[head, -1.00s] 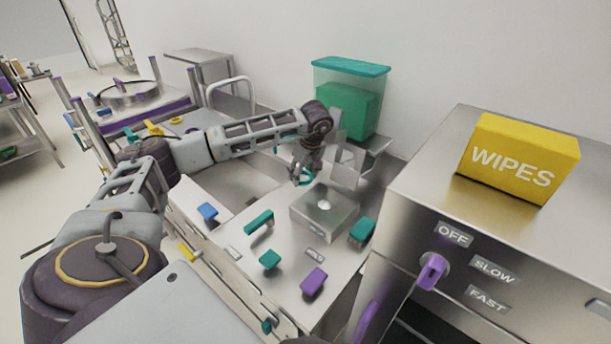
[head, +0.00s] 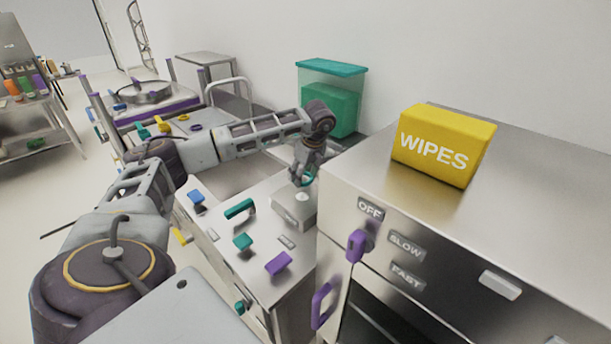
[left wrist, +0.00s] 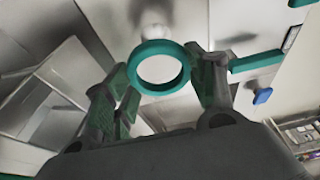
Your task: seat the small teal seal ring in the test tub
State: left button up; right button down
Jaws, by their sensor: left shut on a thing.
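My left gripper (head: 301,181) is shut on the small teal seal ring (head: 309,177), above a low steel box (head: 291,213) with a white round piece (head: 302,196) on top. In the left wrist view the teal ring (left wrist: 159,67) stands out between the fingertips of the gripper (left wrist: 161,88), its hole open to the camera. A pale round shape shows beyond it, over steel surfaces. I cannot tell for sure which thing is the test tub. My right gripper is not in view.
A steel cabinet (head: 335,235) with a purple knob (head: 359,246) and a yellow wipes box (head: 443,146) stands close on the right. A teal-lidded container (head: 331,98) is behind the gripper. Teal and purple handles (head: 278,263) stick up from the bench front.

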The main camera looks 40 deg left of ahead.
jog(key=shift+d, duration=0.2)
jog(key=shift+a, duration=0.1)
pick_arm(q)
jog(key=shift+f, duration=0.35)
jog(key=shift+f+b, duration=1)
jog(key=shift+f, duration=0.1)
jog(key=shift+f+b, duration=0.65)
jog(key=shift+f, duration=0.35)
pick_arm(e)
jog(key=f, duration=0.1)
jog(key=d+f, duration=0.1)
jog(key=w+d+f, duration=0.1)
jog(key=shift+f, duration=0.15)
